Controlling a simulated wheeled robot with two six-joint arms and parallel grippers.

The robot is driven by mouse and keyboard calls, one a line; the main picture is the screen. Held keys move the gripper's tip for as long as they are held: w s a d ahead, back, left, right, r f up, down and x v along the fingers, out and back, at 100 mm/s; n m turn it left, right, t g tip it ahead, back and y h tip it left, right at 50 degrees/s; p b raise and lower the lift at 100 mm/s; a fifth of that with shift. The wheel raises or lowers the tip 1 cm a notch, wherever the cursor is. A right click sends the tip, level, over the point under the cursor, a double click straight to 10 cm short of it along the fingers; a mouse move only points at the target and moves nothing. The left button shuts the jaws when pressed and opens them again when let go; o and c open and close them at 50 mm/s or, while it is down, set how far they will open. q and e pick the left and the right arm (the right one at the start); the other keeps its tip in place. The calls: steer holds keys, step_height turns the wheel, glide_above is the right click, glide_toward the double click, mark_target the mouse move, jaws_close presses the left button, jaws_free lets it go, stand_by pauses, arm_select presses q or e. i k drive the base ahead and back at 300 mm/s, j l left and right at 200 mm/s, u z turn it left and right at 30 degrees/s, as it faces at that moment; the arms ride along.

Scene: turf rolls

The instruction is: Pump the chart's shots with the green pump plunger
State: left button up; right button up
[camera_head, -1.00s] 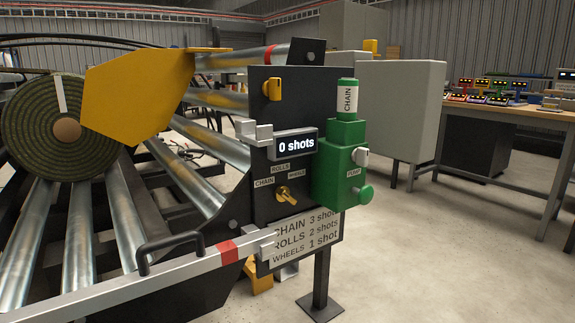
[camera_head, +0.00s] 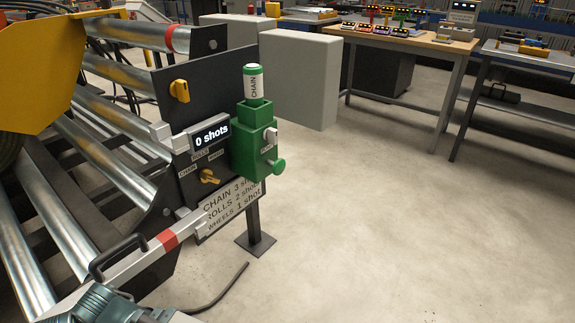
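The green pump (camera_head: 256,140) is fixed to the dark panel at the machine's end. A white CHAIN cartridge (camera_head: 253,86) with green ends stands upright on top. A round green plunger knob (camera_head: 277,166) sticks out low on its right, near a small pump label. The display (camera_head: 210,135) reads "0 shots". Below it, a yellow selector (camera_head: 209,177) sits among CHAIN, ROLLS and WHEELS labels; its setting is hard to tell. The chart (camera_head: 232,207) lists CHAIN 3, ROLLS 2, WHEELS 1. Neither gripper is in view.
A second yellow knob (camera_head: 180,90) is higher on the panel. Steel rollers (camera_head: 105,155) fill the left. A grey cabinet (camera_head: 300,75) and workbenches (camera_head: 395,42) stand behind. A teal-grey device shows at bottom left. A black cable (camera_head: 225,290) is nearby. The right floor is clear.

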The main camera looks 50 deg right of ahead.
mark_target(279, 167)
steer(key=z, duration=1.7)
